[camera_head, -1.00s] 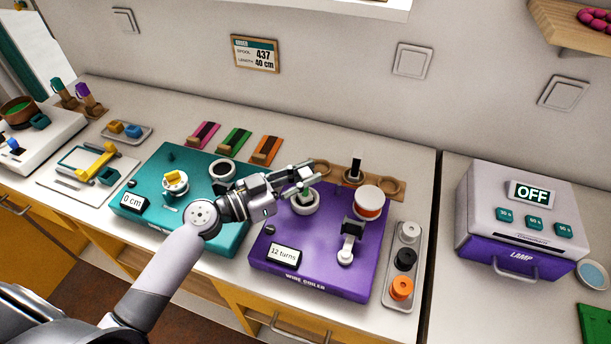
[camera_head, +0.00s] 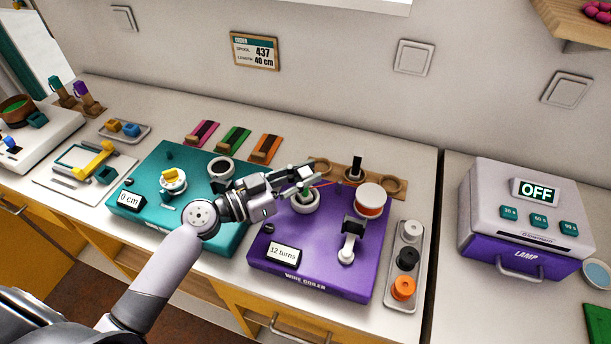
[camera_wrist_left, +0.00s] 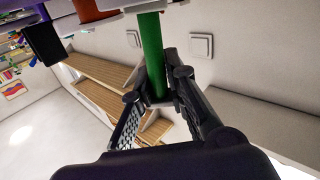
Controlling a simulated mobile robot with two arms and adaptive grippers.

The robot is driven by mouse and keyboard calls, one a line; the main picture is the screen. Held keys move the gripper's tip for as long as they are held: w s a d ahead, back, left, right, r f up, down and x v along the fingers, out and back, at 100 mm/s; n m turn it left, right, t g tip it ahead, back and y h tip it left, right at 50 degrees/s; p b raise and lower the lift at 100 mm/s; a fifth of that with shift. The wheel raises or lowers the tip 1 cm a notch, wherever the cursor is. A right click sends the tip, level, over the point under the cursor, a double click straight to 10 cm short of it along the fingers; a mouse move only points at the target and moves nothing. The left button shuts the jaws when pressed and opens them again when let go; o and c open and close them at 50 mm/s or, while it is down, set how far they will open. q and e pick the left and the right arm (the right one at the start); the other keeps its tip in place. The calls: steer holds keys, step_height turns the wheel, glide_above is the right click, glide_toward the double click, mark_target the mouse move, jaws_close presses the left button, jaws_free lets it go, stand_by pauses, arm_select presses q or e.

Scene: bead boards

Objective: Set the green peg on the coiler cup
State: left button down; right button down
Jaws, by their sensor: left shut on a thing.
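The green peg (camera_head: 305,194) stands upright at the white coiler cup (camera_head: 304,206) on the purple wire coiler (camera_head: 320,262). My left gripper (camera_head: 305,180) is over the cup with its fingers around the peg's upper part. In the left wrist view the green peg (camera_wrist_left: 152,52) runs between the two dark fingers of my left gripper (camera_wrist_left: 158,95), which is shut on it. The peg's other end meets a white round part at the top edge of that view. Whether the peg rests fully in the cup is hard to tell. My right gripper is not in view.
A red-and-white spool (camera_head: 370,201) and a crank (camera_head: 348,240) are right of the cup. A thin red wire (camera_head: 326,184) runs between cup and spool. A wooden rack (camera_head: 386,184) with a dark peg stands behind. A teal machine (camera_head: 208,234) is to the left.

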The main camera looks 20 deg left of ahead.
arm_select(q)
steer(key=c, duration=1.6)
jaws_free()
steer(key=shift+o, duration=0.4)
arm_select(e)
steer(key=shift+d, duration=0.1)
arm_select(q)
step_height(320, 180, up, 10)
